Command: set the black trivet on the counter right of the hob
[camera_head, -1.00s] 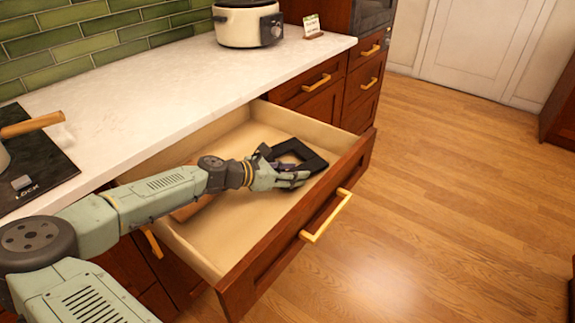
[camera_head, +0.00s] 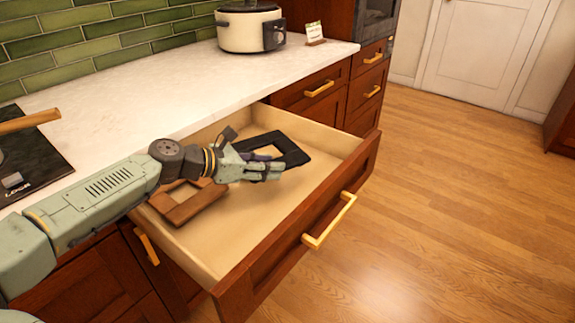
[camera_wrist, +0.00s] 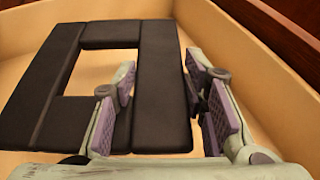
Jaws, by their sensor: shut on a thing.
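The black trivet (camera_head: 292,153) is a flat square frame with an open middle. It is over the open drawer (camera_head: 290,205), at its back part; I cannot tell how far it is above the drawer floor. My gripper (camera_head: 272,170) is shut on one side bar of it. In the wrist view, the trivet (camera_wrist: 160,90) has that bar between the fingers of my gripper (camera_wrist: 165,95), with the left finger at the opening. The hob (camera_head: 30,165) is at the left, set in the pale counter (camera_head: 150,95), which is bare to the right of it.
A brown wooden frame (camera_head: 185,210) lies in the drawer, partly under my arm. A cream cooker pot (camera_head: 242,32) and a small card on a stand (camera_head: 315,33) are at the counter's far end. A wooden handle (camera_head: 28,121) reaches over the hob.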

